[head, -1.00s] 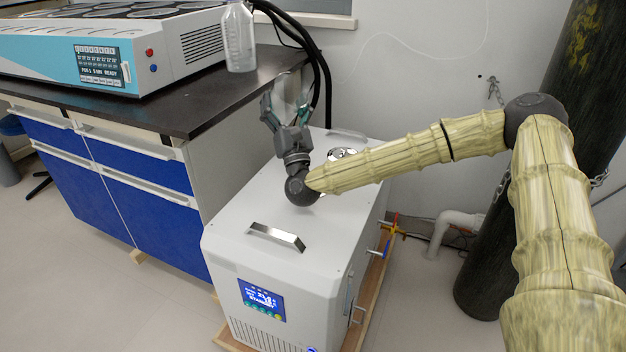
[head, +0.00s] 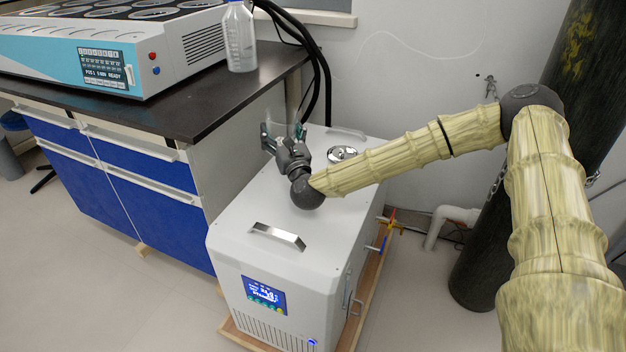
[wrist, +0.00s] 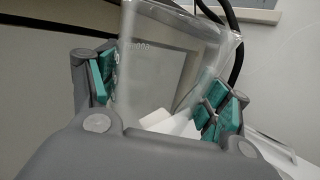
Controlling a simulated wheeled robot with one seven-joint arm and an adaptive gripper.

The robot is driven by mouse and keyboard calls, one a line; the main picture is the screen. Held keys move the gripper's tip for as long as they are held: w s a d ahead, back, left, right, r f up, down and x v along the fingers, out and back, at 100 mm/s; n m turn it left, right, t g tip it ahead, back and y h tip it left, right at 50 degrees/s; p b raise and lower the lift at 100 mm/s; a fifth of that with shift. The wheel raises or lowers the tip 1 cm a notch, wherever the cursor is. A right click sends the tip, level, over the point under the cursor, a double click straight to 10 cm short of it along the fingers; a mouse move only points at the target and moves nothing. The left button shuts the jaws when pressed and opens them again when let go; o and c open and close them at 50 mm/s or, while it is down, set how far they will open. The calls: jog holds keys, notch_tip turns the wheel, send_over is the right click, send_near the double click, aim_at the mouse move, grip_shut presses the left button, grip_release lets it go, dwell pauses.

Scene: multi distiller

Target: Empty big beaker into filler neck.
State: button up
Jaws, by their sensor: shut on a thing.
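My gripper (head: 283,133) is shut on the big beaker (wrist: 165,68), a clear glass vessel with printed markings, held between the green finger pads in the wrist view. Its rim leans in that view. The beaker can hardly be made out in the head view, and whether it holds liquid I cannot tell. The filler neck (head: 343,153) is a round metal fitting on top of the white chiller (head: 235,225). My gripper is to the left of the neck, above the chiller's far left part, close to the bench side.
A dark-topped bench (head: 190,115) with blue drawers stands at the left. It carries a blue-white machine (head: 120,50) and a clear bottle (head: 240,38). Black hoses (head: 322,75) hang behind the chiller. A metal handle (head: 278,236) rises from the chiller top. A dark cylinder (head: 490,250) stands at right.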

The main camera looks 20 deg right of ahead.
jog(key=shift+w+a+f+n+g+p, duration=0.1)
jog(key=shift+w+f+n+g+p, duration=0.15)
jog(key=shift+f+g+p, duration=0.45)
jog(key=shift+w+a+f+n+g+p, duration=0.1)
jog(key=shift+w+f+n+g+p, duration=0.1)
jog(key=shift+f+g+p, duration=0.45)
jog(key=shift+f, duration=0.2)
jog(key=shift+r, duration=0.15)
